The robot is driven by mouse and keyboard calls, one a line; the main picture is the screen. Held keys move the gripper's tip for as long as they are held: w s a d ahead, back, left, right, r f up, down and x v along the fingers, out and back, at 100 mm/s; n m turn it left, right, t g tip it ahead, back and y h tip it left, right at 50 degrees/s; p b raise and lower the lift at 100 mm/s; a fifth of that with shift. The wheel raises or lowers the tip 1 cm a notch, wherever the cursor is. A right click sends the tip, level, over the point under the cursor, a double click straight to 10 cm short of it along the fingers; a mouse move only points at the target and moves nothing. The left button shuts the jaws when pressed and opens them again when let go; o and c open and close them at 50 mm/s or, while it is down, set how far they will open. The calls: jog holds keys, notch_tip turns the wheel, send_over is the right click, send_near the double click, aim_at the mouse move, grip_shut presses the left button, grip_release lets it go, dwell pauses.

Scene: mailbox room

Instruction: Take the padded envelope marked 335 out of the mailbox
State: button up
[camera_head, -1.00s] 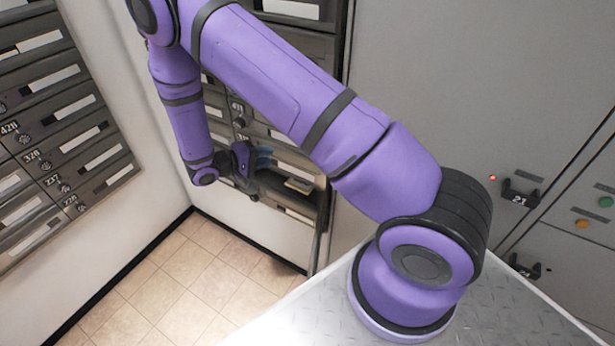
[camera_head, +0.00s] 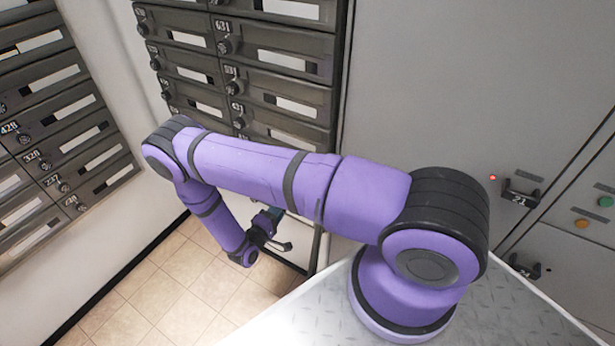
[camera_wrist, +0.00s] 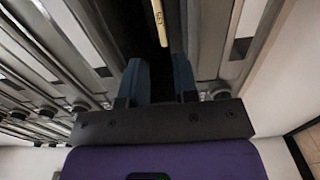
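In the wrist view the padded envelope (camera_wrist: 160,22) shows as a narrow tan edge with a dark number, seemingly 335, in a dark mailbox opening (camera_wrist: 146,28). My gripper (camera_wrist: 160,65) points toward it with two blue fingers apart. The envelope's edge lies ahead of the fingertips, roughly in line with the gap between them, and nothing shows held. In the head view my gripper (camera_head: 268,228) is low beside the mailbox bank, small and partly covered by its own wrist. My arm hides the open mailbox and the envelope there.
Grey mailbox doors (camera_head: 275,75) with locks and labels rise behind my arm. Another mailbox bank (camera_head: 65,120) stands on the left wall. Grey cabinets (camera_head: 430,80) with handles fill the right. Tiled floor (camera_head: 165,285) is clear below.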

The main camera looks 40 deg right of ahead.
jog(key=shift+x, duration=6.1)
jog(key=shift+r, duration=0.1)
grip_shut()
jog(key=shift+a+r, duration=0.1)
jog(key=shift+r, duration=0.2)
jog(key=v, duration=1.8)
jog(key=shift+s+a, duration=0.15)
jog(key=shift+a, duration=0.15)
